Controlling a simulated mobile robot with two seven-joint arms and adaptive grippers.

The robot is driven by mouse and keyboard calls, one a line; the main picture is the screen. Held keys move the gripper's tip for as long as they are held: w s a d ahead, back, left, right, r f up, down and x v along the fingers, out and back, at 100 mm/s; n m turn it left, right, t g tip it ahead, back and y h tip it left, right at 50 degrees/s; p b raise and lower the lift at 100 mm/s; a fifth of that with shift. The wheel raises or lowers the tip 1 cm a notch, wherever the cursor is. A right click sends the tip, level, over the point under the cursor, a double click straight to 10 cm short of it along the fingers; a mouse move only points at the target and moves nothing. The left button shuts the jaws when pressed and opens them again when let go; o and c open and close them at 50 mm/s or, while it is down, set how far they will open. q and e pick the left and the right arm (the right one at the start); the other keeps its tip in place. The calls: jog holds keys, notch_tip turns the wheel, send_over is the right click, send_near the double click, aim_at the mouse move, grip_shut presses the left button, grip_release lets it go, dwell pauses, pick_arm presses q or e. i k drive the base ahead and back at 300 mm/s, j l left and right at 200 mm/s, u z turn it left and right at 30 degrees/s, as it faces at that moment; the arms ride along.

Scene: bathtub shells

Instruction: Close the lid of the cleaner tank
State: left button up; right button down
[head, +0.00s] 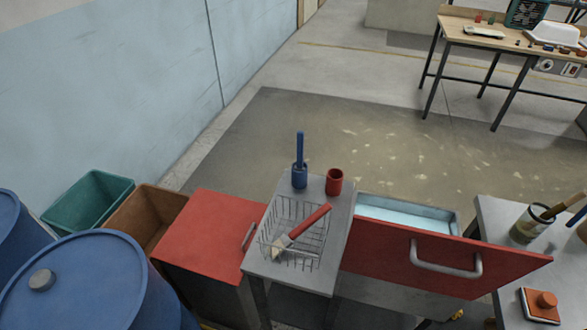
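The cleaner tank (405,213) appears to be the open one right of the middle, with pale blue liquid or lining showing inside. Its red lid (380,262) with a grey bar handle (445,262) stands open as a slanted panel on the near side, hiding much of the tank. I cannot see how the lid is hinged. Neither of my grippers is in view.
A grey stand (338,215) left of the tank holds a wire basket (292,215) with a brush, a blue cup and a red cup. Left of it is a closed red-topped box (215,230). A grey table (497,225) with jars stands right. Blue drums (85,285) stand left.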

aim_at(443, 263)
jog(key=l+z, duration=0.1)
jog(key=z, duration=1)
